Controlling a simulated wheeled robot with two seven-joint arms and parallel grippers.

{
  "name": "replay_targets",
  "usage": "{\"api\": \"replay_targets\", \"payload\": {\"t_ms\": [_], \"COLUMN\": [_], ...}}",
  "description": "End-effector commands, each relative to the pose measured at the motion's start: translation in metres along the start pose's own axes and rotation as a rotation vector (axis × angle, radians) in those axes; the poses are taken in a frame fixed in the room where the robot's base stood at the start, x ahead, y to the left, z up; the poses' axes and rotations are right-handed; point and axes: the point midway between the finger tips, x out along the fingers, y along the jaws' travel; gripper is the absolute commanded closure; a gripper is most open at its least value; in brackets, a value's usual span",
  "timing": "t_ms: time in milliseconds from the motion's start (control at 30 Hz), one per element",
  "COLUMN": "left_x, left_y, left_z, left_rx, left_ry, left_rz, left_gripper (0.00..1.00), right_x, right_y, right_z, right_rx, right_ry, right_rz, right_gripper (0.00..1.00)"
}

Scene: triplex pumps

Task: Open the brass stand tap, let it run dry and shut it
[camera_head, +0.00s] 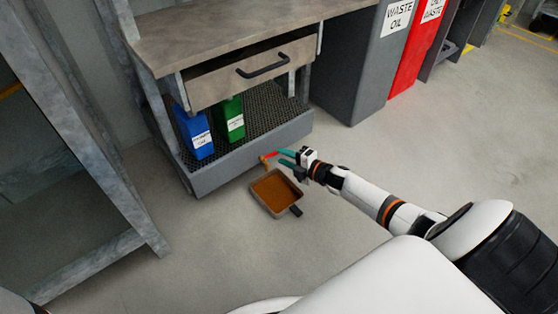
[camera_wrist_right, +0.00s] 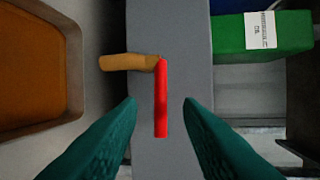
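The brass stand tap (camera_wrist_right: 128,62) sticks out from the front of the grey sump under the bench, its spout pointing left towards the pan in the right wrist view. Its red lever (camera_wrist_right: 161,100) is set crosswise to the spout; in the head view the lever (camera_head: 269,155) is small. No stream from the spout can be made out. My right gripper (camera_head: 284,158) is open and empty, close to the lever. In the right wrist view its green fingers (camera_wrist_right: 160,104) lie on either side of the lever, apart from it. My left gripper is out of view.
A drip pan (camera_head: 257,198) with brown liquid stands on the floor below the tap. Blue (camera_head: 196,135) and green (camera_head: 232,120) containers stand on the grating of the sump (camera_head: 250,152). A drawer (camera_head: 250,72) hangs above. Grey and red waste bins (camera_head: 415,45) stand behind right.

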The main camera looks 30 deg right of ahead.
Motion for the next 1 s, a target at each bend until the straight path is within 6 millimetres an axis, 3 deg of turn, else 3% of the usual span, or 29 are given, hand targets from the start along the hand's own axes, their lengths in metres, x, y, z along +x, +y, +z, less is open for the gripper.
{"api": "replay_targets", "payload": {"t_ms": [200,533,767,1000], "left_x": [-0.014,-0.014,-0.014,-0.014], "left_y": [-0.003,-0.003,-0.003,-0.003], "left_z": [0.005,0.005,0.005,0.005], "left_rx": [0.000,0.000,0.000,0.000], "left_ry": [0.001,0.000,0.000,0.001], "left_rz": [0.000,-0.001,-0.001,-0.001], "left_gripper": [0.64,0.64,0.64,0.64], "right_x": [0.024,0.027,0.027,0.027], "right_y": [0.001,0.000,0.000,0.000], "right_z": [0.000,0.000,0.000,0.000], "right_rx": [0.000,0.001,0.001,0.001], "right_ry": [0.000,0.000,0.000,0.000], "right_rz": [-0.001,0.001,0.001,0.001], "right_gripper": [0.67,0.67,1.00,1.00]}}
